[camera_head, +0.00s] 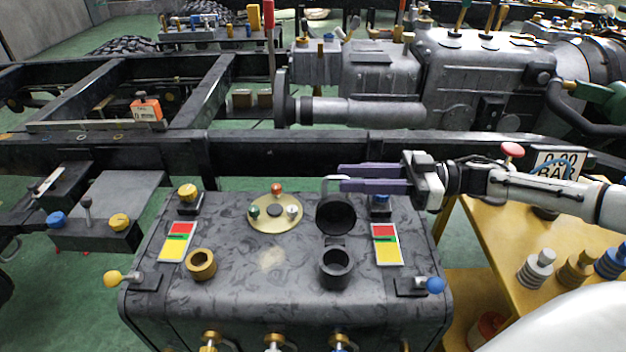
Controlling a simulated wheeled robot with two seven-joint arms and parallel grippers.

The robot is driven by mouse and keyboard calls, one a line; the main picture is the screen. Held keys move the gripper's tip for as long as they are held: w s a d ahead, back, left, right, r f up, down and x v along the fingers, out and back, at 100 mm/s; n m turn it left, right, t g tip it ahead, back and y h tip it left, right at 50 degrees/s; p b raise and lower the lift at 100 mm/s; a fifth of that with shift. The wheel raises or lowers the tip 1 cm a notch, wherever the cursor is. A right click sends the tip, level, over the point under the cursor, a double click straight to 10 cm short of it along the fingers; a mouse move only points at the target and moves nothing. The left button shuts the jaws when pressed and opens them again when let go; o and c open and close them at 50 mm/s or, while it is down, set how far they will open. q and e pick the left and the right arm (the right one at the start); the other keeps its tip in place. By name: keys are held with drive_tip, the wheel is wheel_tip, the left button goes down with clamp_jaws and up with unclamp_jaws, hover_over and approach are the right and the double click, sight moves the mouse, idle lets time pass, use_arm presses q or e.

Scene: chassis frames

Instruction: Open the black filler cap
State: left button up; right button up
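The black filler cap (335,216) is a round lid standing raised on the far side of its dark filler neck (336,264), on top of the dark grey tank. The neck's mouth is uncovered. A thin pale loop (326,183) shows just above the lid's top edge. My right gripper (342,178) comes in from the right, with two purple fingers slightly apart. Its tips are at the loop, just above the raised lid. I cannot tell whether they touch the loop. My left gripper is out of view.
The tank top also carries a brass-coloured open neck (201,264), a round plate with coloured knobs (275,212), two red-yellow panels (386,244) and small valves. A chassis rail (300,147) runs behind. A yellow table (500,262) with fittings stands right.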

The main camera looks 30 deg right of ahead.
sight(328, 178)
drive_tip(key=x, duration=0.8)
drive_tip(key=shift+s, duration=0.1)
drive_tip(key=shift+c, duration=0.4)
drive_tip(key=shift+d, duration=0.1)
clamp_jaws()
